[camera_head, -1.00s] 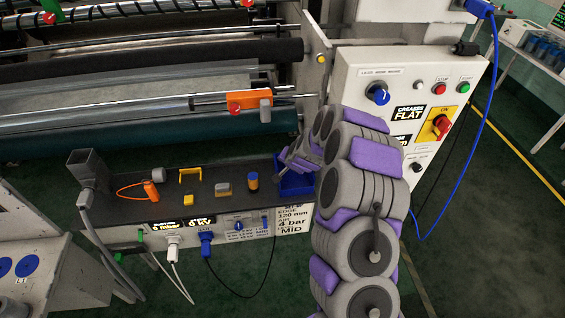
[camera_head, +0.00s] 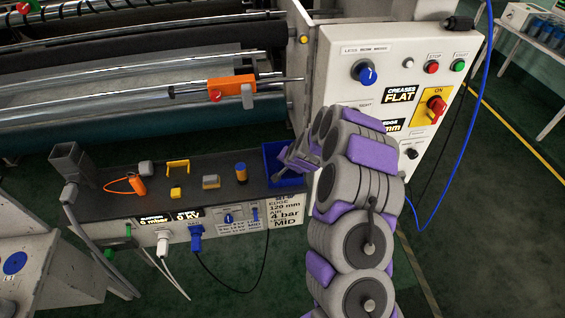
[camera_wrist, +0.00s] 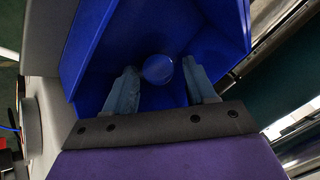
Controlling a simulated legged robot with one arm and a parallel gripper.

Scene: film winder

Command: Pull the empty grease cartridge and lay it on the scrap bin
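A blue bin (camera_head: 272,160) stands at the right end of the dark shelf, partly hidden by my arm. In the wrist view the bin (camera_wrist: 90,50) fills the upper middle. My gripper (camera_wrist: 160,68) points into it with its two fingers spread apart. A round blue translucent disc-like thing (camera_wrist: 158,69), perhaps an end of the cartridge, shows between the fingertips with gaps on both sides. It appears to be inside the bin; I cannot tell its depth. In the head view my gripper (camera_head: 287,158) is at the bin's right side, its fingers hard to make out.
The shelf (camera_head: 130,205) holds an orange tool (camera_head: 138,187), a yellow handle (camera_head: 178,166), a grey-yellow block (camera_head: 211,182) and a blue-orange cylinder (camera_head: 240,172). An orange carriage (camera_head: 231,87) sits on a rod above. The control panel (camera_head: 335,75) stands close to my arm.

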